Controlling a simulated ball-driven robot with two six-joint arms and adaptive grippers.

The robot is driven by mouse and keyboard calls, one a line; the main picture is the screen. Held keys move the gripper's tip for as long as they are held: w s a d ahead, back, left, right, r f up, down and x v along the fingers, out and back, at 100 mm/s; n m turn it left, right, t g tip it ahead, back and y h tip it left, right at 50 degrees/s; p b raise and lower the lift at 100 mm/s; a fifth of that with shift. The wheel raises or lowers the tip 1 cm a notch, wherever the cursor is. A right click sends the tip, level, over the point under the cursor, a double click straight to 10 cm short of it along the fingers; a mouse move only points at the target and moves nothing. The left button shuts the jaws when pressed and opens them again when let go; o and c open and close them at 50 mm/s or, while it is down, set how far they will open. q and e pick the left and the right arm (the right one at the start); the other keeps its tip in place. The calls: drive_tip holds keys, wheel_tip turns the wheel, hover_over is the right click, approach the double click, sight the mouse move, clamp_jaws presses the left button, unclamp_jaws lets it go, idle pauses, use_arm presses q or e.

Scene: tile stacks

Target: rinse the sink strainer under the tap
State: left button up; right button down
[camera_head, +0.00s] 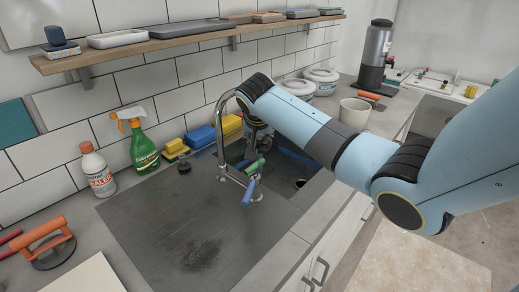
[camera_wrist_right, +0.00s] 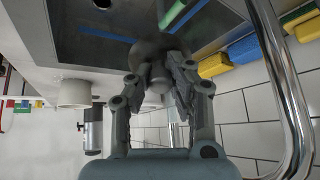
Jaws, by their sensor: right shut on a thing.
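The chrome tap (camera_head: 219,135) arches over the sink (camera_head: 232,154); its pipe stands close on the right in the right wrist view (camera_wrist_right: 284,85). My right gripper (camera_head: 258,137) is over the sink beside the tap, partly hidden by my own arm. In the right wrist view my right gripper (camera_wrist_right: 155,78) is shut on a grey rounded piece, seemingly the sink strainer (camera_wrist_right: 148,50). The fingers cover part of it. I see no clear water stream. My left gripper is not in view.
Blue and green handled items (camera_head: 250,180) are at the sink's near edge by the tap. A green spray bottle (camera_head: 143,148), a white bottle (camera_head: 97,172) and sponges (camera_head: 201,136) stand along the wall. A beige mug (camera_head: 354,113) is right.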

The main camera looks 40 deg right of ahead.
drive_tip(key=w+d+f+b, duration=0.1)
drive_tip(key=w+d+b, duration=0.5)
drive_tip(key=b, duration=0.1)
drive_tip(key=shift+f, duration=0.35)
drive_tip(key=shift+d, duration=0.15)
idle(0.5)
drive_tip(key=shift+s+d+p, duration=0.35)
drive_tip(key=shift+p, duration=0.1)
drive_tip(key=shift+w+a, duration=0.1)
drive_tip(key=shift+w, duration=0.05)
drive_tip(key=shift+w+a, duration=0.35)
drive_tip(key=shift+s+d+p, duration=0.5)
drive_tip(key=shift+p, duration=0.15)
